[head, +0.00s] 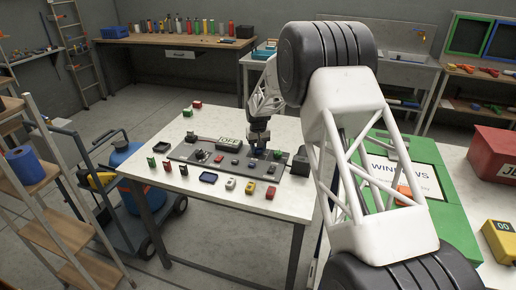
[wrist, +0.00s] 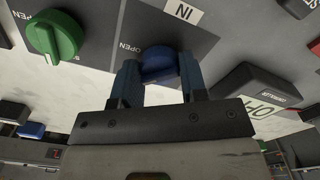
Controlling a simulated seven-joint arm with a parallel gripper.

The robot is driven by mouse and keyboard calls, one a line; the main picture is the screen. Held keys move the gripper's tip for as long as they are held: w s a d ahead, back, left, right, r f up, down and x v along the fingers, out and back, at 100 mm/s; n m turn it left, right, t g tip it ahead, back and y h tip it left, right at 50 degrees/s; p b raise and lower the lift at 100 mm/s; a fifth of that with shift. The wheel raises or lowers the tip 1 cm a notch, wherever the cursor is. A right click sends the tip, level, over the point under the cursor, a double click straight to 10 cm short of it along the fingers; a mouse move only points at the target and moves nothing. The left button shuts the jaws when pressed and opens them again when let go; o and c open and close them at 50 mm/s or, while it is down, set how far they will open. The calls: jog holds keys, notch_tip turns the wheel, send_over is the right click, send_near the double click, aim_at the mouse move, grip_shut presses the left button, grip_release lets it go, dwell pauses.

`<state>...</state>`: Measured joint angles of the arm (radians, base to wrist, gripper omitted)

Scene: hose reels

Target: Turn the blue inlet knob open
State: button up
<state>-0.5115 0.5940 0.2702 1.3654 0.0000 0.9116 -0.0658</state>
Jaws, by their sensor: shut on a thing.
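The blue inlet knob (wrist: 158,62) sits on a dark grey panel, beside an "OPEN" marking and near an "IN" label (wrist: 184,11) in the wrist view. My gripper (wrist: 160,75) is shut on the blue knob, with one finger on each side of it. In the head view my gripper (head: 258,140) reaches down onto the panel (head: 212,158) on the white table. There the knob is a small dark blue spot (head: 253,151), partly hidden by the fingers. The knob's exact turn angle cannot be told.
A green knob (wrist: 55,35) sits left of the blue one on the panel. Several small coloured blocks line the table's front, including a yellow one (head: 250,187) and a red one (head: 270,193). A dark box (head: 300,160) stands right of the panel. An "OFF" sign (head: 229,140) stands behind.

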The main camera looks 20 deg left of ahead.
jog(key=m, duration=0.4)
jog(key=shift+m, duration=0.3)
jog(key=m, duration=0.4)
dwell(0.4)
jog(key=o, duration=0.9)
jog(key=shift+r, duration=0.1)
jog(key=shift+r, duration=3.85)
